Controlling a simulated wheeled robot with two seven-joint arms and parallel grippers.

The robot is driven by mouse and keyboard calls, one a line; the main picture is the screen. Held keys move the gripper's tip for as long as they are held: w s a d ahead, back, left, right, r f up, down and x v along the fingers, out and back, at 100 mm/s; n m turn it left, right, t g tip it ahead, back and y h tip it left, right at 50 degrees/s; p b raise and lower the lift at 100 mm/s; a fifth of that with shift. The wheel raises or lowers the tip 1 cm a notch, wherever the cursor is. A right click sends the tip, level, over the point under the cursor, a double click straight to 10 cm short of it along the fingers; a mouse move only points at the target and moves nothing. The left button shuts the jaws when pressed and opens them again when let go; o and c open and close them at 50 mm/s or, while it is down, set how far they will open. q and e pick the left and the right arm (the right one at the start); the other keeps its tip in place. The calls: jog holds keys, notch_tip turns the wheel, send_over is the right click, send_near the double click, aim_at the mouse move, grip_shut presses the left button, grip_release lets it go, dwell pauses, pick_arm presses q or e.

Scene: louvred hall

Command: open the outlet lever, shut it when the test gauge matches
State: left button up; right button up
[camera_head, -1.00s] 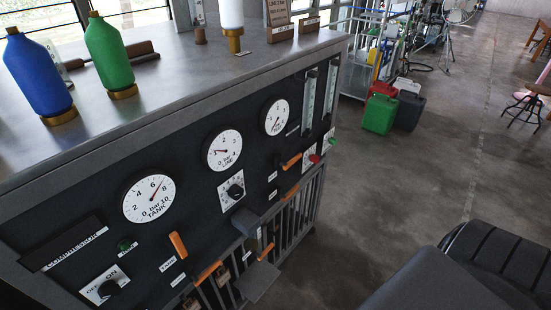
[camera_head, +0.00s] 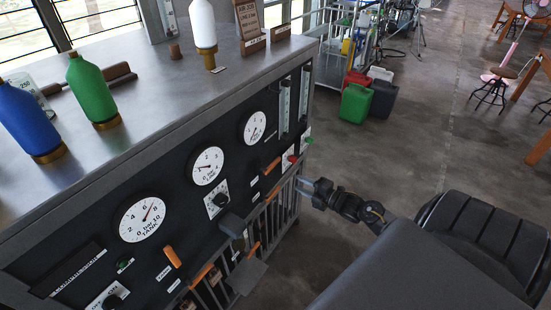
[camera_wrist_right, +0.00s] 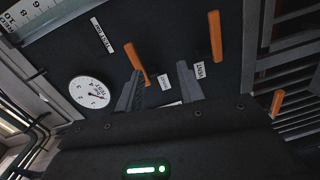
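The dark panel carries a round white test gauge (camera_head: 253,128), which also shows in the right wrist view (camera_wrist_right: 91,92); in the head view its needle points down and left. An orange lever (camera_head: 272,166) sits below it. In the right wrist view an orange lever (camera_wrist_right: 137,62) is beyond my fingers; its label is too small to read, so I cannot confirm it is the outlet lever. Another orange lever (camera_wrist_right: 215,37) has a label reading VENT. My right gripper (camera_head: 309,186) is open and empty, right of the panel, fingers toward it (camera_wrist_right: 160,90). My left gripper is out of view.
The line gauge (camera_head: 208,166) and tank gauge (camera_head: 142,219) sit further left. Dark plates (camera_head: 248,276) jut from the panel's lower part. Bottles, including a green one (camera_head: 88,88), stand on top. Open floor lies to the right, with jerrycans (camera_head: 356,103) behind.

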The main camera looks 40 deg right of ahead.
jog(key=n+y, duration=0.1)
jog(key=n, duration=0.1)
send_near(277, 163)
jog(key=shift+t, duration=0.3)
jog(key=shift+f+b+x, duration=0.15)
jog(key=shift+b+x, duration=0.45)
jog(key=shift+x, duration=1.55)
jog(key=shift+f+b+x, duration=0.15)
jog(key=shift+b+x, duration=0.45)
jog(key=shift+x, duration=1.5)
jog(key=shift+a, duration=0.1)
jog(key=shift+w, duration=0.2)
jog(key=shift+w+a, duration=0.1)
jog(key=shift+w, duration=0.1)
grip_shut()
